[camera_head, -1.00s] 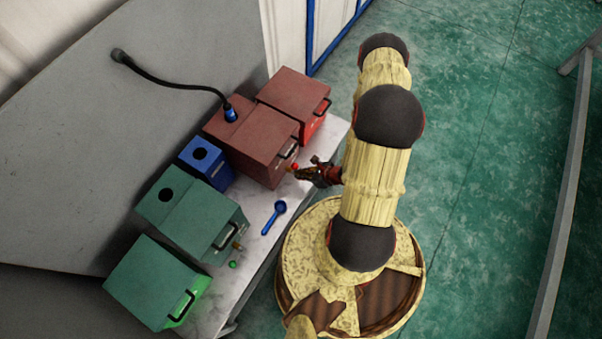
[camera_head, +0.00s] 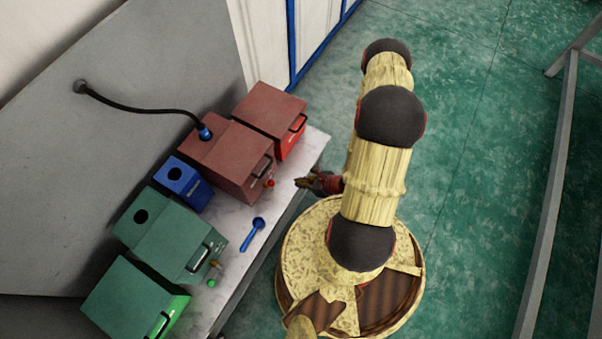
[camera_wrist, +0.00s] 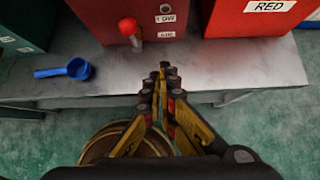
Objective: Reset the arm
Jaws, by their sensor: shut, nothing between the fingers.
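My gripper (camera_head: 303,182) is at the front edge of the bench, to the left of my arm in the head view. In the wrist view my gripper (camera_wrist: 164,72) points toward the bench, its fingers together with nothing between them. It is apart from the red-handled lever (camera_wrist: 130,30) on the front of the brown-red box. That lever also shows in the head view (camera_head: 269,183). Part of my gripper is hidden behind my arm in the head view.
The bench (camera_head: 232,262) holds two red boxes (camera_head: 270,108), a blue box (camera_head: 184,183), two green boxes (camera_head: 165,235) and a blue spoon-like tool (camera_head: 253,233). A black hose (camera_head: 140,104) runs from the wall panel to a red box.

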